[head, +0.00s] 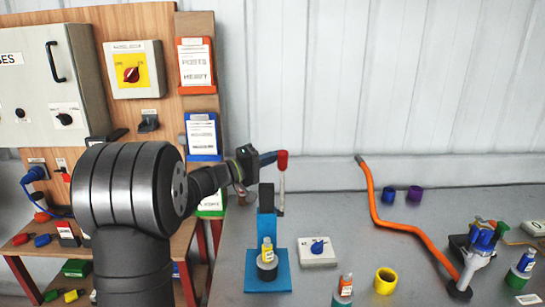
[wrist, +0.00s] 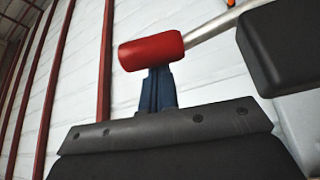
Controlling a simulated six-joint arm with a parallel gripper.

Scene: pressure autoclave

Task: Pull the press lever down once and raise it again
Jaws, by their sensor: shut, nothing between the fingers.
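The blue press (head: 266,225) stands on the table at the middle, with a small yellow bottle (head: 267,250) on a dark holder at its base. Its metal lever (head: 282,196) points up and ends in a red knob (head: 282,160). In the wrist view the red knob (wrist: 150,51) lies across the tips of my blue fingers, and the lever rod (wrist: 222,24) runs off to the upper right. My gripper (head: 272,158) is shut and empty, its fingertips right at the knob's left side. I cannot tell whether they touch it. It also shows in the wrist view (wrist: 158,88).
A white box with a blue knob (head: 318,250) sits right of the press. A yellow ring (head: 385,280) and a bottle (head: 344,286) stand nearer the front. An orange bent pipe (head: 390,222) rises farther right. A wooden panel with switch boxes (head: 131,70) stands at left.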

